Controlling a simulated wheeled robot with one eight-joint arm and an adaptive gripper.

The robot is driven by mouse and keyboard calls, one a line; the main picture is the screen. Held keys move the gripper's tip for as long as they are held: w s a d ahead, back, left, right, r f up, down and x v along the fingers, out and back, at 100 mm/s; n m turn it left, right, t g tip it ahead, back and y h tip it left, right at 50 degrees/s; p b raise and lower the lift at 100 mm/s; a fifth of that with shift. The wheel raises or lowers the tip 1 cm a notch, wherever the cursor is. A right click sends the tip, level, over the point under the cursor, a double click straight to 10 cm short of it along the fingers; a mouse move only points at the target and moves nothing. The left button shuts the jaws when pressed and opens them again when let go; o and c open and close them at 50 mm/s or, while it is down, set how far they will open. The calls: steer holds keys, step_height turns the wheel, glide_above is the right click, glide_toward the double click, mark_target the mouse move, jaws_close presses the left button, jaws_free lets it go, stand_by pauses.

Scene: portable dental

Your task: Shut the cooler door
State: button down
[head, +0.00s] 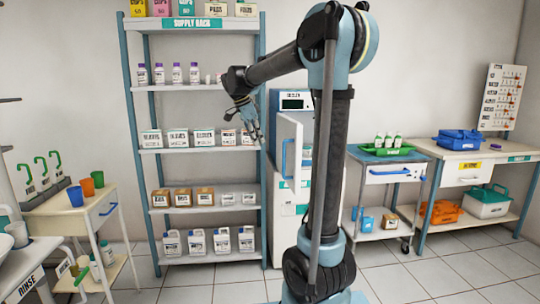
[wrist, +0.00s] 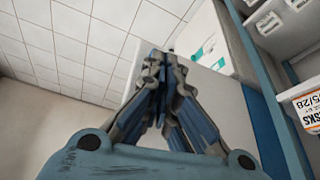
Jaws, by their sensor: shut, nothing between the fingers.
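The cooler (head: 292,103) stands between the supply rack and my arm in the head view. Part of the opening shows between the door and my arm, which hides much of the cooler. My gripper (head: 258,139) is shut and empty, pointing down just left of the door, in front of the rack. In the wrist view my gripper (wrist: 165,65) has its fingers together. A white panel (wrist: 228,85) lies behind them; I cannot tell whether they touch it.
The supply rack (head: 200,151), with bottles and boxes, stands close on the left of the cooler. A metal cart (head: 380,179) and a table (head: 480,157) stand on the right. A small table (head: 75,215) with cups is at far left. The tiled floor (head: 225,291) in front is clear.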

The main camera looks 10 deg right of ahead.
steer(key=w+d+f, duration=0.1)
steer(key=d+f, duration=0.6)
steer(key=f, duration=0.2)
steer(key=shift+w+d, duration=0.2)
steer(key=shift+w, duration=0.2)
